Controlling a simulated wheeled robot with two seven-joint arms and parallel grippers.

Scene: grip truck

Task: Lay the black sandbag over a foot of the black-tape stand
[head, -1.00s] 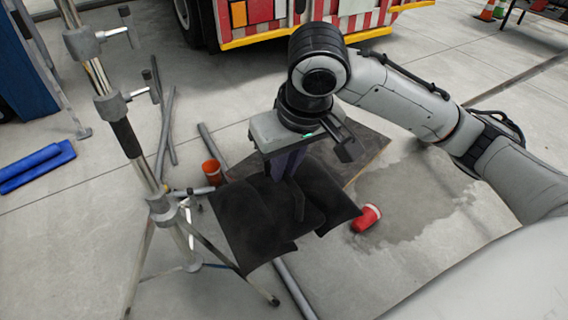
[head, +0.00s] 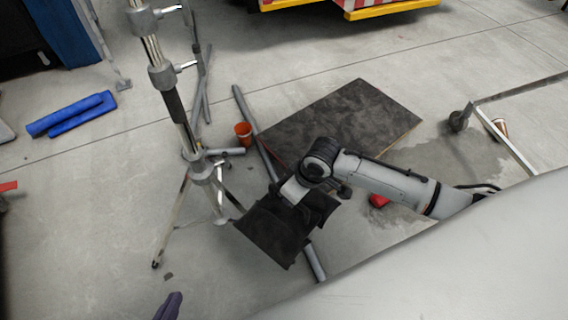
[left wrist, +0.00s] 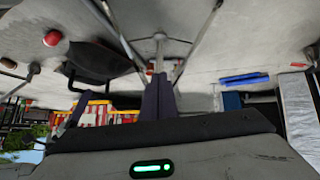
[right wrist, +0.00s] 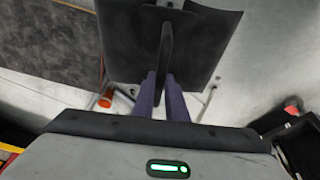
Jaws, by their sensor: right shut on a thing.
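The black sandbag (head: 272,238) hangs from my right gripper (head: 296,200), right of the stand's base in the head view. In the right wrist view its dark panels (right wrist: 205,50) hang beyond the purple fingers (right wrist: 162,98), which are shut on its strap (right wrist: 165,48). The black-tape stand (head: 190,140) is upright, with a black band on its pole and splayed legs; one foot (head: 156,264) is at front left. The bag overlaps its right leg in view; I cannot tell whether they touch. My left gripper (left wrist: 160,95) looks shut and empty; a fingertip shows at the head view's bottom.
A dark board (head: 345,120) lies behind the bag. A grey pipe (head: 262,155) runs beneath it. An orange cup (head: 243,132), a red object (head: 378,201) and blue rolls (head: 75,115) are on the floor. A wheeled frame (head: 505,140) stands right. The floor at front left is clear.

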